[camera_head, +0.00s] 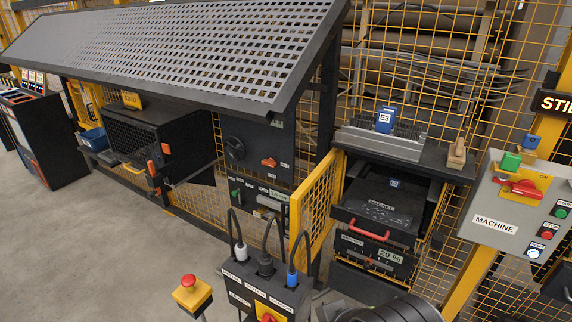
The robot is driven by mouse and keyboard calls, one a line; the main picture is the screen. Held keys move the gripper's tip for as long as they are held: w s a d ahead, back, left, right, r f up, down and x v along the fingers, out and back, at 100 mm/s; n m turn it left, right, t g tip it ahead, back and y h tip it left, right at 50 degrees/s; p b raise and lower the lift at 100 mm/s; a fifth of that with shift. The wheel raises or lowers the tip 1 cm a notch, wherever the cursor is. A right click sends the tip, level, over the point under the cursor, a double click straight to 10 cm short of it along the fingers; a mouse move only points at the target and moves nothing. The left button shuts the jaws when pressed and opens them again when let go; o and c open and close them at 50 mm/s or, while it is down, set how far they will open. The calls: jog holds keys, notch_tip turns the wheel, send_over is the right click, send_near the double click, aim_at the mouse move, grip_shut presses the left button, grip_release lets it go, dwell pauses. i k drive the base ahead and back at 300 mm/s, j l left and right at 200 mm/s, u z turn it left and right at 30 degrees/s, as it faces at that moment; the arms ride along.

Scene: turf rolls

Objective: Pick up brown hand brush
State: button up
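A small tan-brown upright object (457,154), which looks like the brown hand brush, stands at the right end of a dark shelf top (447,172). It is too small to make out bristles clearly. A grey metal block with upright fins or bristles (385,140) is on the same top to its left, with a blue E3 tag (385,119) above it. My gripper is not visible. A dark ribbed rounded part at the bottom edge may be a link of my arm, well below and in front of the shelf.
Below the shelf top is an open drawer with a red handle (369,230). A grey machine control box (510,205) is close on the right. A yellow mesh gate (315,203) stands left of the drawer. A cabled box (265,295) and emergency-stop post (191,293) stand in front. Grey floor is clear at left.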

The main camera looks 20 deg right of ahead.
aim_at(456, 157)
jog(key=z, duration=1.75)
